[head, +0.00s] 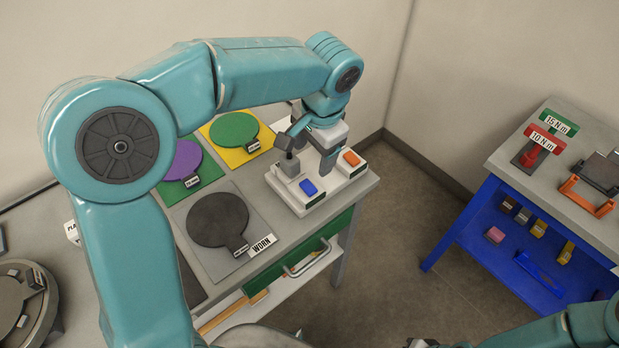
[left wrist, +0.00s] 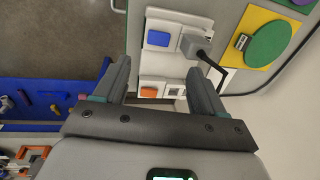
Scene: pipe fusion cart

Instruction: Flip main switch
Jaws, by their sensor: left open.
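A white switch panel (head: 322,198) sits on the corner of the grey cart top. It carries a grey block (head: 290,165) with a dark lever, a blue rocker (head: 309,187) and an orange rocker (head: 351,158). Which one is the main switch is not labelled legibly. My left gripper (head: 310,152) is open just above the panel, beside the grey block. In the left wrist view, the grey block (left wrist: 195,44) with its bent black lever lies beyond one finger, and the blue rocker (left wrist: 159,38) lies beyond the fingertips. My right gripper (head: 424,343) barely shows at the bottom edge.
Purple (head: 182,160), green (head: 234,129) and dark (head: 217,220) discs lie on the cart left of the panel. A blue-framed bench (head: 503,240) with tools stands at right. Floor (head: 400,215) between is clear.

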